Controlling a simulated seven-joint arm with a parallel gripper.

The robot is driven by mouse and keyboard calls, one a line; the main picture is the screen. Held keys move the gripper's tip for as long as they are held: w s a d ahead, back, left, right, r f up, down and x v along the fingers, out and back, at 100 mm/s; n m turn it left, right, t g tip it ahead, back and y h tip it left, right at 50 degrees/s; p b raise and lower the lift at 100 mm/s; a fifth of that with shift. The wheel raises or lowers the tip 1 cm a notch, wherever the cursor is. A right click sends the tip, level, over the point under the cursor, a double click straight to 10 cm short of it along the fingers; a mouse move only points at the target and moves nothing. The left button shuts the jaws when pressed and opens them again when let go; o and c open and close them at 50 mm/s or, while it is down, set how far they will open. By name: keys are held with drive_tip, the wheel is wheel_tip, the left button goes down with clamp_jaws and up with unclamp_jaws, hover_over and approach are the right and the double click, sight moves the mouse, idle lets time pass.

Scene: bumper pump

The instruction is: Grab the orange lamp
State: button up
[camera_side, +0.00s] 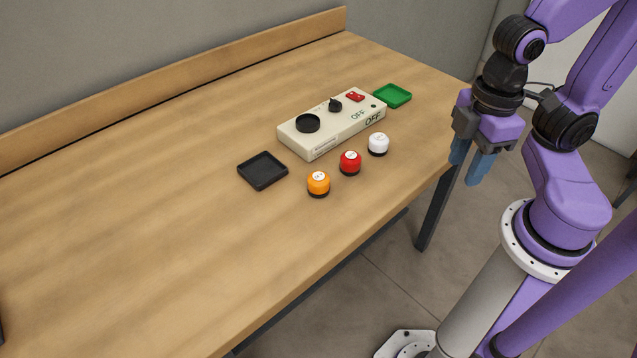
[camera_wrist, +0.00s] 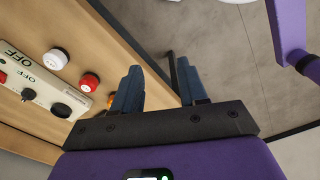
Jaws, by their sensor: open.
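The orange lamp (camera_side: 318,183) is a small round knob on a dark base, standing upright near the table's front edge in the side view. In the wrist view only a sliver of the orange lamp (camera_wrist: 111,99) shows behind a finger. A red lamp (camera_side: 350,163) and a white lamp (camera_side: 378,144) stand in a row to its right. My gripper (camera_side: 469,168) is open and empty, well to the right of the lamps and beyond the table's front edge. Its blue fingers also show in the wrist view (camera_wrist: 160,88), apart from each other.
A cream control box (camera_side: 335,128) marked OFF, with a black round socket, a knob and a red switch, lies behind the lamps. A black tray (camera_side: 246,171) lies left of it and a green tray (camera_side: 407,96) right. The table's left part (camera_side: 130,230) is clear.

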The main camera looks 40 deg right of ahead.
drive_tip(key=o, duration=0.8)
drive_tip(key=shift+c, duration=0.2)
drive_tip(key=n+t+h, duration=0.4)
drive_tip(key=n+t, duration=0.9)
drive_tip(key=n, duration=0.7)
approach(320, 181)
drive_tip(key=x, duration=1.3)
drive_tip(key=shift+d+f, duration=0.2)
drive_tip(key=shift+f, duration=0.1)
